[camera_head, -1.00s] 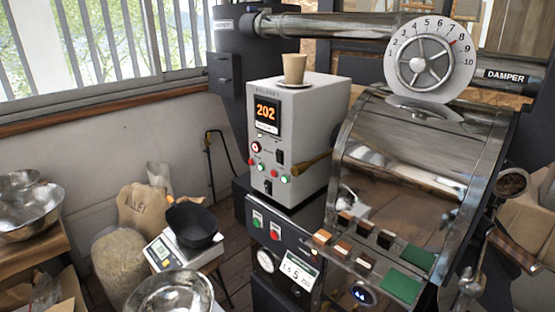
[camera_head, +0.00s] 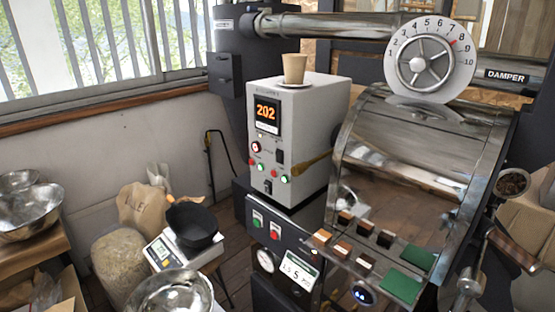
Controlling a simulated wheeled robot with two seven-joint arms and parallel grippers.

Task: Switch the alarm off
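A light grey control box (camera_head: 323,140) stands left of the roaster drum. Its front has an orange display (camera_head: 266,113) reading 202. Below are a round red-ringed knob or button (camera_head: 255,147), a black rocker-like switch (camera_head: 280,157), several small red and green lights or buttons (camera_head: 264,168), and a small dark toggle-like switch (camera_head: 268,187). The labels are too small to read, so I cannot tell which control is the alarm's. Neither of my grippers is in view.
A paper cup (camera_head: 294,68) stands on a saucer on the box. A lower panel (camera_head: 262,223) has a green and a red button. The drum (camera_head: 410,150) with its sample tray is to the right. A scale (camera_head: 165,251), metal bowls (camera_head: 30,212) and sacks (camera_head: 120,262) are at left.

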